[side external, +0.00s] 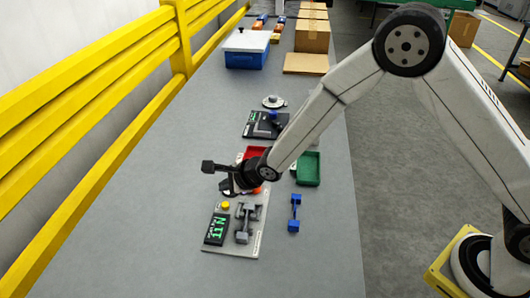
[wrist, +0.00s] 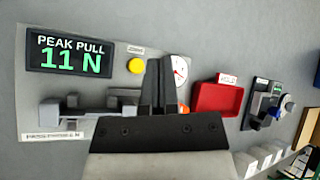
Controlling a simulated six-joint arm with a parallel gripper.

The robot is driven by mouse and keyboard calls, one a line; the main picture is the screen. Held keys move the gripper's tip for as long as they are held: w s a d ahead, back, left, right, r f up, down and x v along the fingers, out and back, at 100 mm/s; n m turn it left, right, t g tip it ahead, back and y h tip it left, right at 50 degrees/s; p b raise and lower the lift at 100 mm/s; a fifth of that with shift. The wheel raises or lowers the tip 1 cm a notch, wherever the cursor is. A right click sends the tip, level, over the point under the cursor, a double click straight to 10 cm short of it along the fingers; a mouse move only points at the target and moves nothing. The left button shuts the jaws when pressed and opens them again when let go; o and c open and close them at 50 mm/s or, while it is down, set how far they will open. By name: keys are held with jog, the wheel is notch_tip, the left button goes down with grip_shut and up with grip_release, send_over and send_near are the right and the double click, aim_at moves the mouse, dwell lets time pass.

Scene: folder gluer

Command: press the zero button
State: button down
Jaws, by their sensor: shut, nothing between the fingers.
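The yellow round button (wrist: 135,65) sits on a light grey tester panel (wrist: 30,110), under a small label too small to read. It also shows in the side view (side external: 225,206). Left of it in the wrist view, the dark display (wrist: 68,55) reads "PEAK PULL 11 N" in white and green. My gripper (wrist: 159,62) is shut and empty, its dark fingers just right of the button in the picture. In the side view my gripper (side external: 206,167) is beyond the button, apart from it and apparently above the bench.
A grey clamp fixture (side external: 245,221) stands on the panel. A round dial (wrist: 180,70) is partly behind my fingers. A red tray (wrist: 218,98), green tray (side external: 308,168) and blue part (side external: 295,212) lie nearby. A yellow rail (side external: 90,90) borders the bench; its near left is clear.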

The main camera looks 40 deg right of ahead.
aim_at(228, 205)
jog(key=shift+f, duration=1.75)
jog(key=shift+f, duration=0.15)
dwell(0.8)
jog(key=shift+f, duration=0.25)
jog(key=shift+f, duration=0.5)
dwell(1.2)
jog(key=shift+r, duration=0.9)
jog(key=shift+r, duration=2.5)
